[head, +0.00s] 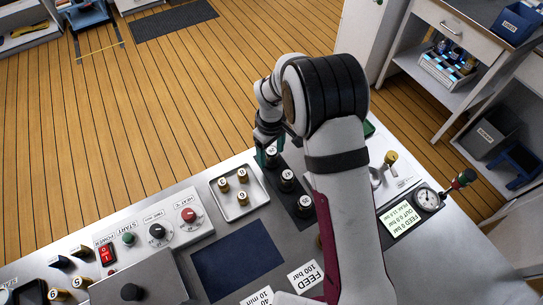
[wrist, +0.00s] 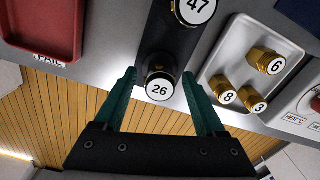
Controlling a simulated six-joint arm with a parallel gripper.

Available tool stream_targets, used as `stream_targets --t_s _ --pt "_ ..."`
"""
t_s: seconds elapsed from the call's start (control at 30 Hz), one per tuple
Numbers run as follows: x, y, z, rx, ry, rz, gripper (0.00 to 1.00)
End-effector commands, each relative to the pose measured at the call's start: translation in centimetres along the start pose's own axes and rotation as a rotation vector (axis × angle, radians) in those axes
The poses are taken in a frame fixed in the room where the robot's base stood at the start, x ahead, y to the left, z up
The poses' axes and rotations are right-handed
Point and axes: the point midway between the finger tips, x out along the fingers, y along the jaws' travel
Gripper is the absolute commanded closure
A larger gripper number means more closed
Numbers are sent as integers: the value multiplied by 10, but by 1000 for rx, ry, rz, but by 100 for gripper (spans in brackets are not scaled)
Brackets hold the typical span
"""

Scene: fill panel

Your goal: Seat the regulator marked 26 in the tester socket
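The regulator marked 26 (wrist: 160,88) stands at the end of a dark strip, its numbered white cap toward the wrist camera. My gripper (wrist: 159,76) is open, with one green finger on each side of it; gaps show between fingers and regulator. In the head view my gripper (head: 266,153) is at the strip's far end, partly covering that regulator (head: 272,151). The regulator marked 47 (wrist: 195,8) stands behind it on the same strip. A pressure gauge (head: 427,199) and a display reading FEED 0 bar (head: 402,220) are at the right; I cannot make out the tester socket.
A white tray (wrist: 228,62) holds small brass pieces marked 6, 8 and 3, close beside the gripper. A red tray labelled FAIL (wrist: 40,28) is on the other side. Another dark-capped regulator (head: 305,203) stands on the strip. My arm hides part of the bench.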

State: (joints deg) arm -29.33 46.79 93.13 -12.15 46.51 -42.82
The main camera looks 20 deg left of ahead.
Motion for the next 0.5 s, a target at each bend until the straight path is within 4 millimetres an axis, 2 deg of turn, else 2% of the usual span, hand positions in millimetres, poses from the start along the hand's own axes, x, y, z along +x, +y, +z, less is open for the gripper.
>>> stream_targets --t_s 0.03,0.07,0.37,0.5 --pt "0 0 0 0 0 0 38" --pt "0 0 0 0 0 0 44" --pt "-1 0 0 0 0 0 98" --pt "-1 0 0 0 0 0 100"
